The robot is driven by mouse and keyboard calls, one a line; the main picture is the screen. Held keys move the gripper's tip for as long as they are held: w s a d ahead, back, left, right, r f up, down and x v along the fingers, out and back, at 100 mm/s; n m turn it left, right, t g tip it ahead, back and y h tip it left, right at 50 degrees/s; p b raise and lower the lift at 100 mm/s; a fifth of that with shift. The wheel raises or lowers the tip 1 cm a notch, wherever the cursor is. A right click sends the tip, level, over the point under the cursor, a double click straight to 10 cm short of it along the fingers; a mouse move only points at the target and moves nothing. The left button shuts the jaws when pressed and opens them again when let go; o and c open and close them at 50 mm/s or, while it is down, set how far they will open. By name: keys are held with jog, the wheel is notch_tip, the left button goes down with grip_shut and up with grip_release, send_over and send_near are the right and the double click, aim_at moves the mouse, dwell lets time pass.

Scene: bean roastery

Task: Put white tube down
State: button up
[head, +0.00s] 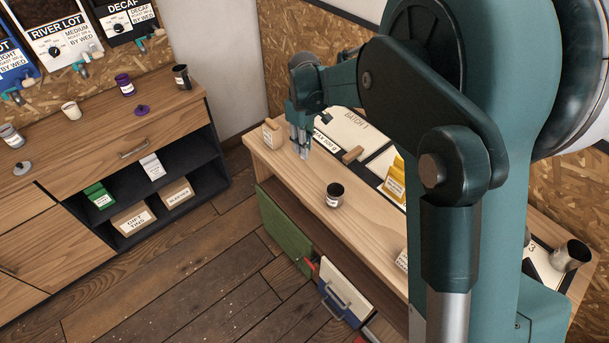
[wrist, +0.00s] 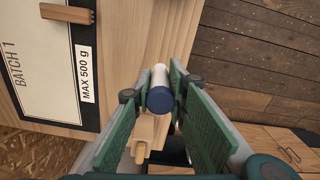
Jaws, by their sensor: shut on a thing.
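The white tube (wrist: 159,76) with a dark blue cap (wrist: 160,99) is between the two green fingers of my gripper (wrist: 163,84) in the wrist view. The fingers are shut on it, with the capped end towards the camera. In the head view my gripper (head: 301,146) points down over the left end of the light wooden bench (head: 296,187). The tube is hard to make out there. Whether its lower end touches the bench top cannot be told.
A wooden block (head: 272,132) stands close beside my gripper at the bench's left end. A dark jar (head: 334,195) stands near the front edge. A BATCH 1 board (head: 350,128) lies behind. A yellow packet (head: 395,180) is farther right. Bare wood lies between gripper and jar.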

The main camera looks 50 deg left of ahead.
dwell(0.3)
jog(key=shift+f, duration=3.15)
jog(key=shift+f, duration=1.85)
jog(key=shift+f, duration=0.15)
jog(key=o, duration=0.7)
jog(key=shift+o, duration=0.3)
notch_tip(320, 180, up, 12)
jog(key=shift+r, duration=0.2)
